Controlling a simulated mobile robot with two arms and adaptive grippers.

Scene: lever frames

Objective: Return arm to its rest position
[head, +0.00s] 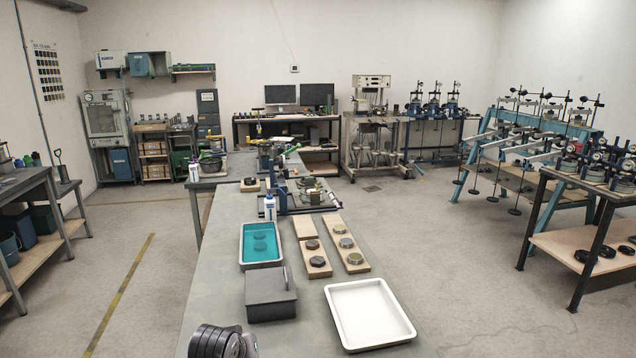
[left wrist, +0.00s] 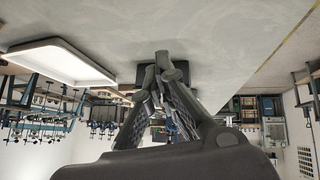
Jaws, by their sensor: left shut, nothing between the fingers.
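My left gripper (left wrist: 165,66) shows in the left wrist view, where the picture is upside down. Its dark fingers lean together and meet at the tips, with nothing held between them. Beyond the fingertips is a dark grey box, which in the head view is the lidded box (head: 271,297) on the bench. The gripper appears apart from it, but the exact gap cannot be told. In the head view I cannot make out my left gripper clearly. My right gripper is in neither view.
The grey bench (head: 225,235) holds a white tray (head: 368,344), a teal-filled tray (head: 281,262) and wooden boards with metal discs (head: 355,258). A dark ribbed shape (head: 208,341) is at the bottom edge. Lever frames (head: 545,150) stand right.

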